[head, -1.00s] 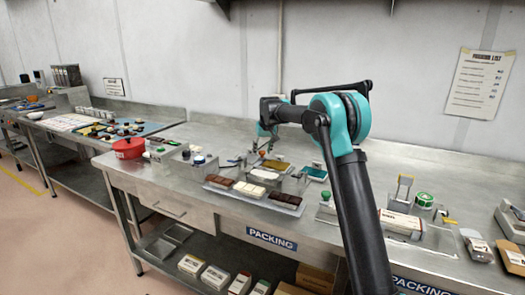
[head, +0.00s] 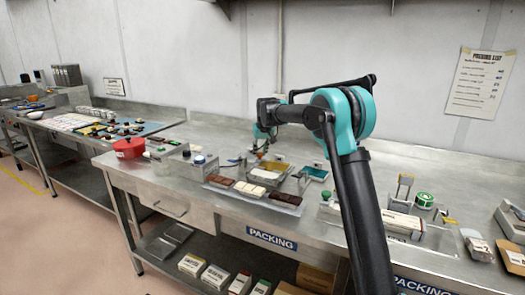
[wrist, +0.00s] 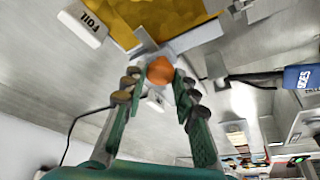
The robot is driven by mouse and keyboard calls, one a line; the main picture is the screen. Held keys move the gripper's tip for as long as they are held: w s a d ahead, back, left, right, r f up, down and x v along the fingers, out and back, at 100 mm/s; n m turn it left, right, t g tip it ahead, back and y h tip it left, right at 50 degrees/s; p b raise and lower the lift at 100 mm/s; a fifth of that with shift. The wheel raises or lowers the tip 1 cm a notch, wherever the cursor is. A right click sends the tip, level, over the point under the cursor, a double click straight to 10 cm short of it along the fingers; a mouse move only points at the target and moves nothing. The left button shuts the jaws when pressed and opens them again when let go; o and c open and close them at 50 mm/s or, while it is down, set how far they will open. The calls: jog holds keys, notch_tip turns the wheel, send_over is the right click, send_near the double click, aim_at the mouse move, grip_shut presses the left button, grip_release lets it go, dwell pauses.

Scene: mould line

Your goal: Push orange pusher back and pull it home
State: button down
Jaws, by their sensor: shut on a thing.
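The orange pusher knob (wrist: 160,70) shows in the wrist view between the fingertips of my gripper (wrist: 157,80), with a finger against each side. My gripper is shut on it. A grey metal part (wrist: 148,44) lies just beyond the knob, beside a gold foil sheet (wrist: 165,14). In the head view my gripper (head: 262,145) is low over the packing bench, behind the chocolate tray. The knob is too small there to make out clearly, and the arm partly hides the area.
A white FOIL label block (wrist: 83,24) sits beside the gold sheet. A tray of dark and white chocolate bars (head: 285,208) lies in front of my gripper. Bare steel bench (head: 420,165) lies behind and right.

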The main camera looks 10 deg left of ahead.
jog(key=s, duration=0.2)
jog(key=s+a, duration=0.1)
jog(key=s, duration=0.1)
jog(key=s+a, duration=0.1)
jog(key=s, duration=0.1)
jog(key=shift+a, duration=0.1)
jog(key=c, duration=1.2)
grip_release()
jog(key=shift+r, duration=0.1)
jog(key=v, duration=1.1)
jog(key=shift+s+r, duration=0.2)
jog(key=shift+r, duration=0.15)
jog(key=shift+s, duration=0.15)
